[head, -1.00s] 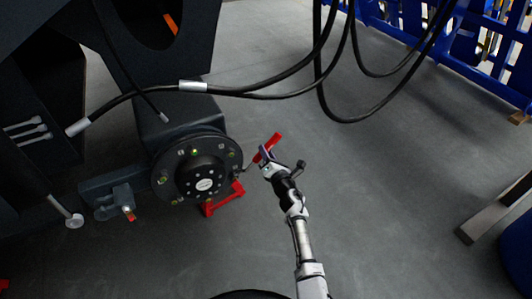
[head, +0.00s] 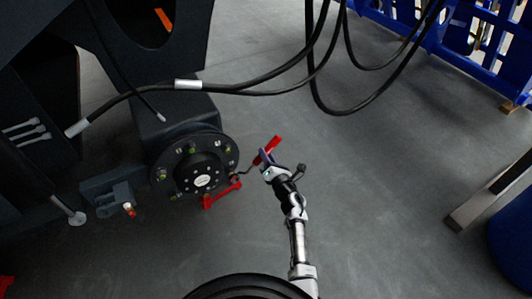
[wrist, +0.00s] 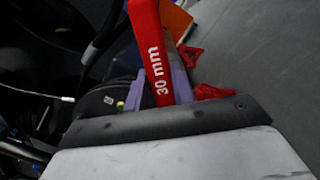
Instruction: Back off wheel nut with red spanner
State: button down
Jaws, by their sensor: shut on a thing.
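My gripper (head: 265,158) is shut on the red spanner (head: 274,144), just right of the wheel hub. In the wrist view the spanner (wrist: 153,45), marked "30 mm", runs up between the purple finger pads (wrist: 182,84). In the head view its dark end reaches left to the hub's lower right rim. It is too small there to tell whether it sits on a wheel nut. The dark round hub (head: 200,160) carries several yellowish wheel nuts (head: 228,150) around its face. The spanner's jaw is hidden in the wrist view.
A red stand (head: 222,195) is on the floor below the hub. Black hoses (head: 240,91) hang from the chassis (head: 165,60) above. A blue rack (head: 470,50) stands at the back right.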

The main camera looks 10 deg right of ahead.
jog(key=s+p, duration=0.2)
jog(key=s+d+p, duration=0.1)
jog(key=p, duration=0.1)
jog(key=shift+d+r, duration=0.1)
jog(key=shift+r, duration=0.25)
jog(key=shift+p+v, duration=2.4)
jog(key=shift+p, duration=0.2)
jog(key=shift+f, duration=0.15)
jog(key=c, duration=1.8)
grip_release()
jog(key=shift+c, duration=0.2)
grip_shut()
